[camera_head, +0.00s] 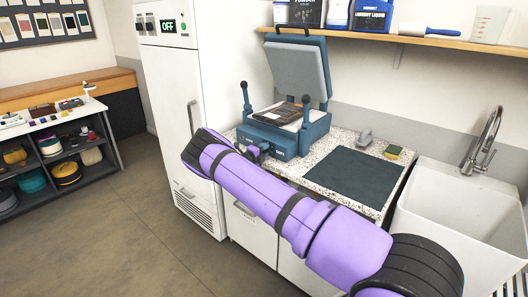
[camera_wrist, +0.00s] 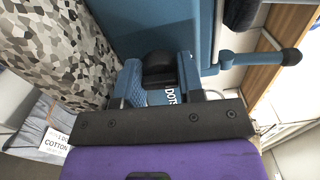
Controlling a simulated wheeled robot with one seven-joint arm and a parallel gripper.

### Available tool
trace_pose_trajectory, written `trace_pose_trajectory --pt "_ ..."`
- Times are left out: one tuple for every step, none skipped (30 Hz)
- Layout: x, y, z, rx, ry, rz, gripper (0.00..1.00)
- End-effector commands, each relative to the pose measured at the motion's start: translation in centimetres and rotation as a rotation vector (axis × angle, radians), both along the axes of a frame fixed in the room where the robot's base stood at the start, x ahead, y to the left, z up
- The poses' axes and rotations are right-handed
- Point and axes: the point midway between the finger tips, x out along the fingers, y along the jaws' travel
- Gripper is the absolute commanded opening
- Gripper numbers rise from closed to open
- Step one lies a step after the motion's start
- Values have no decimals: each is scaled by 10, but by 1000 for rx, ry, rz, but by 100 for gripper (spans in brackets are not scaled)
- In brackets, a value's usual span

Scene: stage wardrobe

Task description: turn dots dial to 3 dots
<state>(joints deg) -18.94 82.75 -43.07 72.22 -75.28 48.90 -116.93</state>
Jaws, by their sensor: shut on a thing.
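The blue heat press (camera_head: 300,128) stands on the speckled counter with its lid raised. In the wrist view its blue body (camera_wrist: 150,25) fills the upper middle. The black dots dial (camera_wrist: 158,66) is on the press, with a partly hidden "DOTS" label (camera_wrist: 172,97) near it. My gripper (camera_wrist: 160,74) has one blue finger on each side of the dial and is shut on it. In the head view my gripper (camera_head: 257,150) is at the press's front, partly hidden by my purple arm. The dial's setting and dot marks cannot be read.
A dark mat (camera_head: 358,176), a grey iron-like object (camera_head: 365,136) and a sponge (camera_head: 393,152) lie on the counter (camera_head: 341,145). A white sink (camera_head: 450,220) is at right. A tall white cabinet (camera_head: 185,100) reading "OFF" stands left of the press. Floor is clear at left.

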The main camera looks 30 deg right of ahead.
Motion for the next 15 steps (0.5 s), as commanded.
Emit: trace_pose_trajectory --pt "0 0 0 7 -20 -1 12" --pt "0 0 0 13 -36 -1 12" --pt "0 0 0 22 -58 -1 12" --pt "0 0 -1 29 -78 -1 12" --pt "-1 0 0 37 -97 -1 12" --pt "-1 0 -1 47 -127 -1 12" --pt "-1 0 -1 56 -150 -1 12" --pt "-1 0 -1 65 -174 -1 12" --pt "-1 0 0 77 -208 -1 12" --pt "-1 0 -1 86 -235 -1 12" --pt "-1 0 0 96 -262 -2 12" --pt "-1 0 0 109 -298 -2 12" --pt "-1 0 0 119 -325 -2 12" --pt "-1 0 0 129 -351 -2 12" --pt "-1 0 0 142 -387 -2 12"
